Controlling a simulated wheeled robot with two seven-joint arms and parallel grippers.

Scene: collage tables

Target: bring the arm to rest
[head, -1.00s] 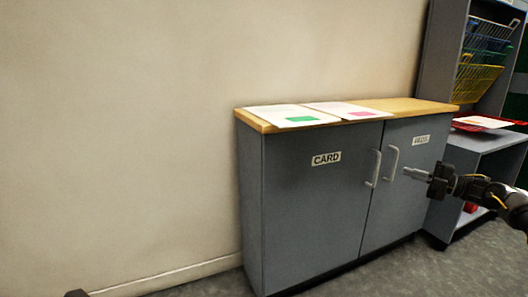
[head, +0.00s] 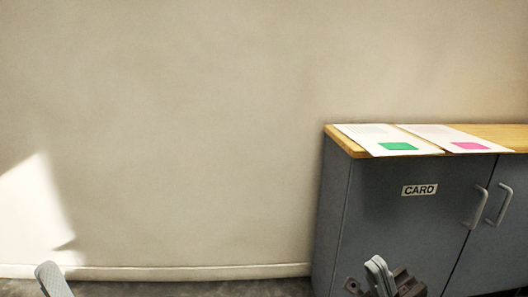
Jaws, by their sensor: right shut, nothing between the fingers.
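My right gripper (head: 376,264) is at the bottom edge of the head view, in front of the CARD door of the grey cabinet (head: 395,220). Its pale fingers point up and are shut, with nothing between them. The rest of the right arm is below the picture. I do not see my left gripper.
The cabinet has a wooden top (head: 505,133) with a white sheet bearing a green patch (head: 398,146) and another bearing a pink patch (head: 470,146). Its doors are closed. A plain wall (head: 190,130) fills the left. A grey rounded thing (head: 52,280) shows at bottom left, too cut off to identify.

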